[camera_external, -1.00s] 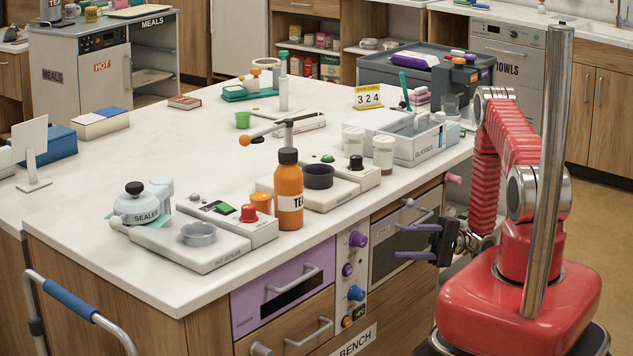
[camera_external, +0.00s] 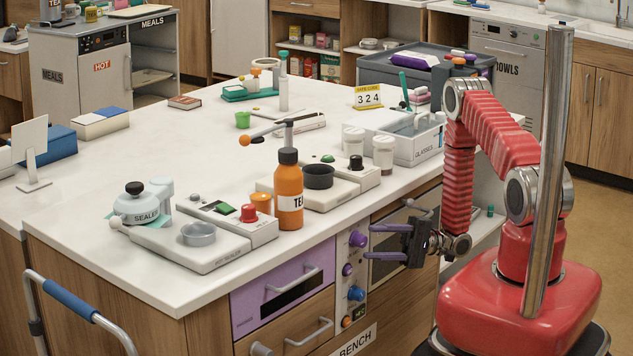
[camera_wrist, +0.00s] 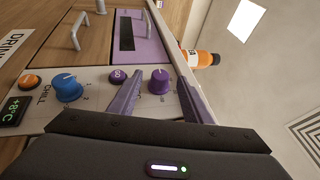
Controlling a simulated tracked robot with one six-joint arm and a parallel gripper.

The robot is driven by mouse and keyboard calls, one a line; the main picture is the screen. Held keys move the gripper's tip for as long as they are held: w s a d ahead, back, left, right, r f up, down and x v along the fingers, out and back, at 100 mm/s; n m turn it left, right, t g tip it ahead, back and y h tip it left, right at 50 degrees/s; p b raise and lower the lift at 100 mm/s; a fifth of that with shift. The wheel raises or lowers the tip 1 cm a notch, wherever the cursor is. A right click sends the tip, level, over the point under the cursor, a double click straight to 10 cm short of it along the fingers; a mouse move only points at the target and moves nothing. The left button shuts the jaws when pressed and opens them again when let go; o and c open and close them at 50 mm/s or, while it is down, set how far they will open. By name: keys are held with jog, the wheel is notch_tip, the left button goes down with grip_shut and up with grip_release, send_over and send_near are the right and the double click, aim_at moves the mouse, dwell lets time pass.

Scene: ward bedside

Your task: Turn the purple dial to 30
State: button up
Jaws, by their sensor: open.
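The purple dial (camera_external: 357,239) is a round knob near the top of the pale control panel on the bench front. In the wrist view the purple dial (camera_wrist: 160,78) appears between my two finger ends, with a light mark on its face; the scale numbers are too small to read. My gripper (camera_external: 371,242) is open and level, just right of the panel in the outside view, its fingers pointing at the dial. The fingers also show in the wrist view (camera_wrist: 160,88). I cannot tell whether they touch the dial.
On the same panel are a smaller purple knob (camera_wrist: 118,76), a blue dial (camera_wrist: 67,87) and an orange button (camera_wrist: 32,82). A purple drawer (camera_external: 285,290) with a handle lies left of the panel. An orange bottle (camera_external: 289,195) stands on the worktop above.

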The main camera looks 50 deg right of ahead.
aim_at(366, 243)
jog(key=shift+x, duration=2.15)
jog(key=shift+c, duration=0.2)
jog(key=c, duration=1)
jog(key=shift+f, duration=0.1)
jog(key=shift+m+t+y, duration=0.4)
jog(key=shift+m+y, duration=0.1)
jog(key=o, duration=1)
jog(key=shift+o, duration=0.2)
